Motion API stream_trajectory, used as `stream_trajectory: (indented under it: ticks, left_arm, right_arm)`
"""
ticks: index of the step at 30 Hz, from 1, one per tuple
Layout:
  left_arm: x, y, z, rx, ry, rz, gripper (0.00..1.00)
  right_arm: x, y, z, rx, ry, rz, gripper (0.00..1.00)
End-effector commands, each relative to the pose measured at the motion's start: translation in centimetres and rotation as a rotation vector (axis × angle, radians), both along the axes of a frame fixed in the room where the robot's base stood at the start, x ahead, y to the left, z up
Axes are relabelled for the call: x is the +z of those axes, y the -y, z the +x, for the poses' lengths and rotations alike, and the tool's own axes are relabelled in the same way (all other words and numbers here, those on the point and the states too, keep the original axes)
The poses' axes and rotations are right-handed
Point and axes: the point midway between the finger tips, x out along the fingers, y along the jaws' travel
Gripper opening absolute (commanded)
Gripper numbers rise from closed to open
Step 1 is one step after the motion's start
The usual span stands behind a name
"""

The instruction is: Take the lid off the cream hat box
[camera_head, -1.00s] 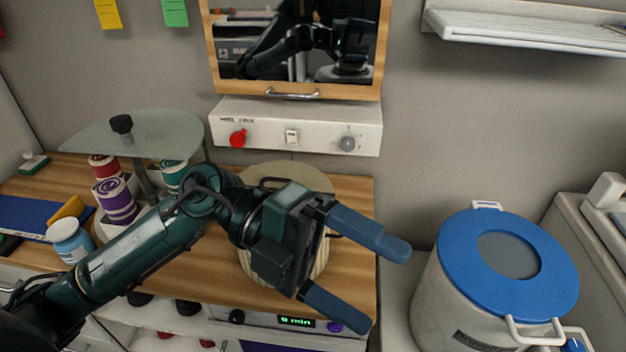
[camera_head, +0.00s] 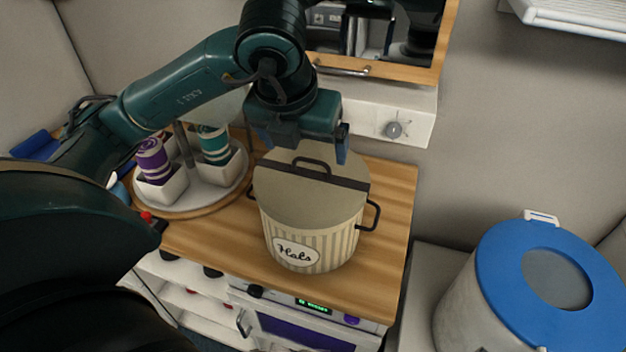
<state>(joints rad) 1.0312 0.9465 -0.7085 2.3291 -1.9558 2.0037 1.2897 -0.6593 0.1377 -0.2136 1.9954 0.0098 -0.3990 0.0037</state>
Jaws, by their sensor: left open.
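The cream hat box (camera_head: 335,243) stands upright on the wooden counter, with striped sides, a "Hats" label and a dark handle on each side. Its flat beige lid (camera_head: 295,205) is on top, with a dark arched handle (camera_head: 312,162) and a dark band across it. My left gripper (camera_head: 305,150) is open and empty, over the far part of the lid, near the lid handle. One blue finger shows at its right; the other is mostly hidden. I cannot tell whether it touches the lid. My right gripper is not in view.
A round tiered stand (camera_head: 225,200) with coiled rolls in white cups is left of the box. A wall unit with a knob (camera_head: 394,130) and a mirror cabinet are behind. A blue-lidded bin (camera_head: 500,262) stands right. The counter right of the box is mostly clear.

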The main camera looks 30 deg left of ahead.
Motion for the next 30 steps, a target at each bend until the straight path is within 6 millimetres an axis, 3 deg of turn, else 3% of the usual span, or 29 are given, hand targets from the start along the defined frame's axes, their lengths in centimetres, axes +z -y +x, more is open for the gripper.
stream_trajectory:
  ticks: [3, 14, 18, 28, 30]
  left_arm:
    - [-1.6, -0.2, 0.6, 0.0, -0.004, 0.0, 0.92]
    - [-4.3, -1.1, 2.6, 0.002, -0.006, 0.0, 0.92]
    - [-6.1, -1.3, 3.4, -0.002, -0.004, -0.001, 0.92]
    - [-6.8, -1.3, 3.7, -0.004, 0.0, -0.002, 0.92]
    - [-6.8, -1.3, 3.7, -0.004, 0.0, -0.002, 0.86]
  right_arm:
    - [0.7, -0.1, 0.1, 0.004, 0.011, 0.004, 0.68]
    - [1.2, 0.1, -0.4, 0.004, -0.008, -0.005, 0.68]
    - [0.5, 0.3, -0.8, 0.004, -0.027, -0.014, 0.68]
    - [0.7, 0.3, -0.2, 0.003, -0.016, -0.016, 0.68]
    - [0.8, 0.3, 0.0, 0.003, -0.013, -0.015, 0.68]
